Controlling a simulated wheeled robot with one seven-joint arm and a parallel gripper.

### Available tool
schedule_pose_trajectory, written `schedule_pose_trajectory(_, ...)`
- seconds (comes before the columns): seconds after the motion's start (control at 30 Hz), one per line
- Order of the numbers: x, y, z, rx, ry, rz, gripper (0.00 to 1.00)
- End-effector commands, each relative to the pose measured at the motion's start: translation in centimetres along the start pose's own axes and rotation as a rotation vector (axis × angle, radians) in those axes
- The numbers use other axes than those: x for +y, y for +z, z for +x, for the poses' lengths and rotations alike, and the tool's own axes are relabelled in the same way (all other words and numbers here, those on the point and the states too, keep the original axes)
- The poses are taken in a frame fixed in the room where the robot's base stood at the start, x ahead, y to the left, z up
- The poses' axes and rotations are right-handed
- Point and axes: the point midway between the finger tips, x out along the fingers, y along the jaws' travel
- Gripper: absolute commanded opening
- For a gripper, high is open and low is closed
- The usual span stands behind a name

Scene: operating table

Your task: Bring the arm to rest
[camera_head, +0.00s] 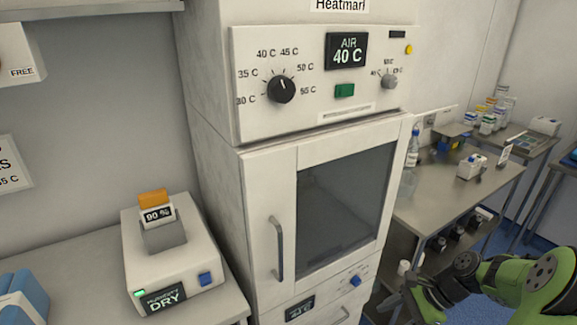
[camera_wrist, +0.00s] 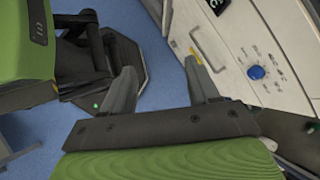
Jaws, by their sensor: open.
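My arm shows green and black at the lower right of the head view, in front of the steel tables. My gripper (camera_wrist: 160,88) is seen in the wrist view with its two grey fingers spread apart and nothing between them. Blue floor lies behind the gap. The right finger is close in the picture to the white cabinet front with a blue knob (camera_wrist: 257,72); I cannot tell whether they touch. In the head view the gripper's fingers are not clearly visible.
A tall white warming cabinet (camera_head: 268,200) with a closed glass door stands in the middle. A white device reading DRY (camera_head: 190,262) sits on the left counter. Steel tables (camera_head: 470,190) with bottles and boxes stand at the right. Blue floor (camera_wrist: 160,20) is open beside the cabinet.

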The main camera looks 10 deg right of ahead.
Motion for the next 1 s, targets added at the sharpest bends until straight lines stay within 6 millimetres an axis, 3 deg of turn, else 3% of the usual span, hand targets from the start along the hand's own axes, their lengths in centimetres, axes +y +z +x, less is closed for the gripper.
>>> schedule_pose_trajectory(0.03,-0.3,3.2,-1.1,0.085,0.057,-0.123,0.6)
schedule_pose_trajectory(0.27,1.4,15.1,-4.8,0.407,0.238,-0.705,0.6)
schedule_pose_trajectory(0.4,4.4,21.5,-7.3,0.564,0.284,-1.058,0.6)
schedule_pose_trajectory(0.5,7.2,24.9,-9.0,0.653,0.286,-1.305,0.6)
schedule_pose_trajectory(0.6,9.8,26.9,-10.3,0.713,0.269,-1.513,0.6)
schedule_pose_trajectory(0.7,11.5,27.7,-10.9,0.743,0.25,-1.649,0.6)
schedule_pose_trajectory(1.0,12.2,27.8,-11.0,0.756,0.243,-1.711,0.6)
